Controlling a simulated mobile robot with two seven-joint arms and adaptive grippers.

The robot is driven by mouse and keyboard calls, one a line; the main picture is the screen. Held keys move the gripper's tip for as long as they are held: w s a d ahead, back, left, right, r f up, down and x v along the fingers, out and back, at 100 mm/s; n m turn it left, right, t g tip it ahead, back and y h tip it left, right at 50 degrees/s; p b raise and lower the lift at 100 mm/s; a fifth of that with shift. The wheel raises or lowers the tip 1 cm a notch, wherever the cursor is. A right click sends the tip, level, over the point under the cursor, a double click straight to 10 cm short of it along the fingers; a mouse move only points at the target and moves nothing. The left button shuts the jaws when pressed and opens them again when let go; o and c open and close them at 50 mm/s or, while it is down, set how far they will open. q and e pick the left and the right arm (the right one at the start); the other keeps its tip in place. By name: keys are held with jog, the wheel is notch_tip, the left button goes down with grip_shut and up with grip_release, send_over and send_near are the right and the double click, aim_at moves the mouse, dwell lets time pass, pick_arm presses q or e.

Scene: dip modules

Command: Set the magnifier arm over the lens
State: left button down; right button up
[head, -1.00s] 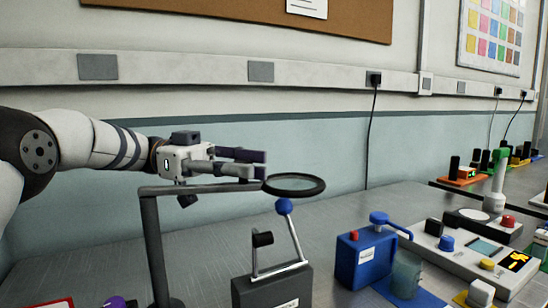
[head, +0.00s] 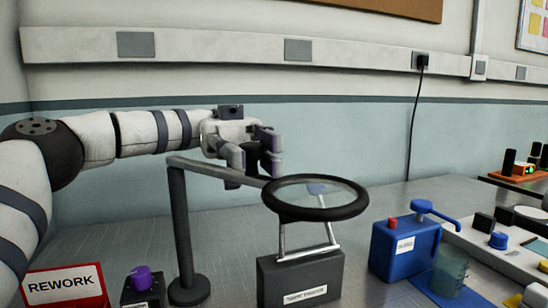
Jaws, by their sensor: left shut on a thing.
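The magnifier stands on a dark post (head: 182,225) with a round base. Its grey arm (head: 205,170) runs right to a black-rimmed round glass (head: 350,210), held flat and level. My left gripper (head: 266,152) is at the arm, just behind and left of the glass, and its purple-tipped fingers are shut on a dark part of the magnifier arm. The exact contact is partly hidden by the fingers. Below the glass is a dark labelled box (head: 300,280) with a metal frame; a blue knob shows through the glass. I cannot make out a separate lens. My right gripper is out of view.
A red REWORK bin (head: 62,285) and a purple-knobbed box (head: 142,285) stand at front left. A blue box with a lever (head: 405,250), a clear beaker (head: 450,272) and a control panel (head: 510,255) stand to the right. Bare bench lies behind the magnifier.

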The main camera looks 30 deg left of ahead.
aim_at(249, 144)
pick_arm(q)
jog(key=shift+f, duration=0.1)
dwell(0.3)
jog(key=c, duration=1.3)
grip_release()
jog(key=shift+s, duration=0.15)
jog(key=shift+c, duration=0.2)
notch_tip(249, 144, up, 10)
jog(key=shift+r, duration=0.1)
